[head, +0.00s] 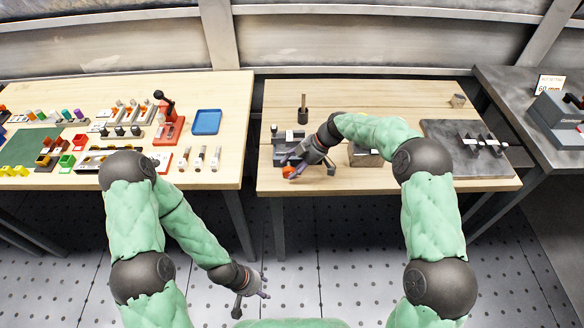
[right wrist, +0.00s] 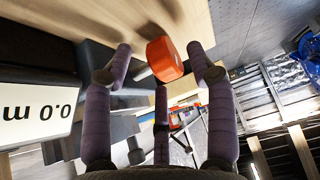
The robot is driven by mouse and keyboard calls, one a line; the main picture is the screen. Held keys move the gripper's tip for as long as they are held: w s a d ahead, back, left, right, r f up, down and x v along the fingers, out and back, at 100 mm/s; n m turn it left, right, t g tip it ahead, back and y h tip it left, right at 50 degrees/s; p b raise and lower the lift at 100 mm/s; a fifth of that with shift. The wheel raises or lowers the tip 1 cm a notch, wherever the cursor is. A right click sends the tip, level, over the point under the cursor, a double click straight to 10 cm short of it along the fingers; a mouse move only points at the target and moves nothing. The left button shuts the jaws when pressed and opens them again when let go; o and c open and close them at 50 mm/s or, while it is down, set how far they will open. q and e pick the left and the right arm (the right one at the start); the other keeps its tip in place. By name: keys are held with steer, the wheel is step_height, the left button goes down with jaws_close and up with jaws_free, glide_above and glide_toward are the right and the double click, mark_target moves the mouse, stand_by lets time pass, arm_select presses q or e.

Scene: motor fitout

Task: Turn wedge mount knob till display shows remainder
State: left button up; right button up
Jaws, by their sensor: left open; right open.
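The orange knob (head: 287,171) sits at the front of the dark wedge mount (head: 280,152) on the middle table. In the right wrist view the knob (right wrist: 164,60) lies between the tips of my spread fingers, with gaps visible on both sides. My right gripper (head: 303,163) is open at the knob and covers part of the mount. The white display (right wrist: 38,112) appears upside down at the left of the right wrist view, cut off by the edge; "0.0 m" is readable. My left gripper (head: 251,290) is open and empty, low over the floor.
A dark upright post (head: 303,112) stands behind the mount. A metal block (head: 364,156) and a dark plate with black fixtures (head: 466,150) are to the right. A "60 mm" sign (head: 550,84) stands far right. The left table (head: 225,150) holds many small parts.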

steer(key=v, duration=1.1)
